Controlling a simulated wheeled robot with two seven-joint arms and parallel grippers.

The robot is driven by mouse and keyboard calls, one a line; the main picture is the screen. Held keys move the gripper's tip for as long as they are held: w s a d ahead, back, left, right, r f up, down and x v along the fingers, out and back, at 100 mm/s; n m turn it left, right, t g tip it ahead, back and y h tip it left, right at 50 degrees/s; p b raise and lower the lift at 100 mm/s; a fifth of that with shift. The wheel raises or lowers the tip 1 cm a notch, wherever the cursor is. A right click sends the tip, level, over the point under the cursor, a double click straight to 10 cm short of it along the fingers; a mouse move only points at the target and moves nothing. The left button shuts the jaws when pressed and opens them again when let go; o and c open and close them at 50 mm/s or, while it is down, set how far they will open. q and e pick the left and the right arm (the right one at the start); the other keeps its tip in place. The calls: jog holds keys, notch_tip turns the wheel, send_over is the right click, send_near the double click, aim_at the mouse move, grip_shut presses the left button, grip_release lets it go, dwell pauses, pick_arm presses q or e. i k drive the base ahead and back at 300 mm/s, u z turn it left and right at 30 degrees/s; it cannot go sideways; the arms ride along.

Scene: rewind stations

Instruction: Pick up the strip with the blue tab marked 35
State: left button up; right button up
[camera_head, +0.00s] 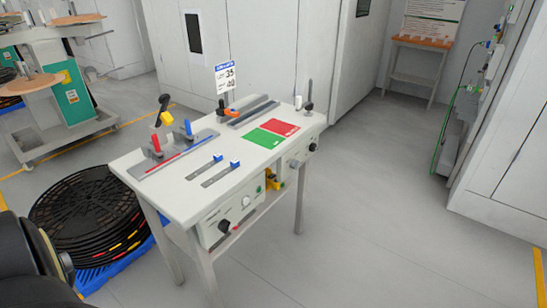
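Two narrow grey strips with blue tabs lie side by side on the white table (180,200), near its front edge. One strip (205,166) is on the left; the other strip (218,175) lies to its right and nearer the front. Their blue tabs are at the far right ends. Any numbers on the tabs are too small to read. A small sign (225,76) above the table's back shows 35 and 40. Neither of my grippers is in view; a dark rounded part at the lower left corner may be mine.
A grey fixture (175,155) with red and blue clamps stands left of the strips. A green mat (264,138) and a red mat (279,127) lie to their right. Black reels (85,205) are stacked on the floor at left. Floor in front and right is clear.

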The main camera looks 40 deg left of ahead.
aim_at(218, 157)
jog(key=z, duration=0.15)
jog(key=i, duration=2.95)
jog(key=u, duration=3.75)
